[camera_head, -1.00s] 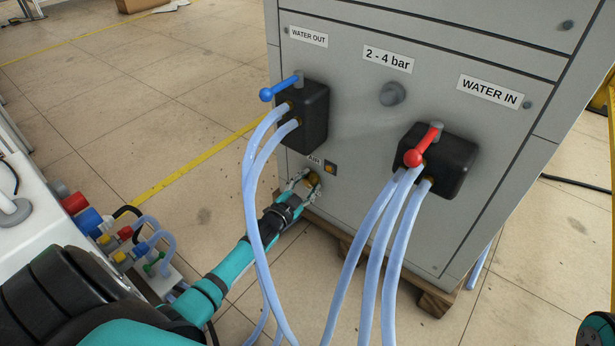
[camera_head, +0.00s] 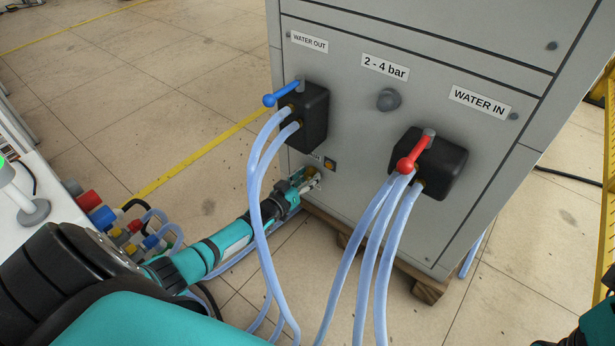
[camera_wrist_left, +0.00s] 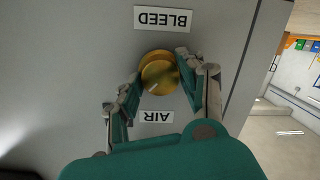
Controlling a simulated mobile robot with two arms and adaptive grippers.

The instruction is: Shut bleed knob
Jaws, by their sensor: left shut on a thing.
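The bleed knob is a round brass knob (camera_wrist_left: 160,74) on the grey cabinet panel, between the BLEED label (camera_wrist_left: 162,18) and the AIR label (camera_wrist_left: 157,117), which both read upside down in the left wrist view. A pale mark shows on the knob's face. My left gripper (camera_wrist_left: 158,84) has one finger on each side of the knob and is shut on it. In the head view my left gripper (camera_head: 309,181) is at the low left of the panel, and its fingers mostly cover the knob. My right gripper is not seen; only part of my right arm shows at the lower right edge.
A blue-handled valve (camera_head: 283,94) with pale hoses sits above my left gripper, and the hoses hang in front of my left arm. A red-handled valve (camera_head: 414,154) with more hoses is to the right. The cabinet (camera_head: 345,135) stands on a wooden pallet (camera_head: 428,289).

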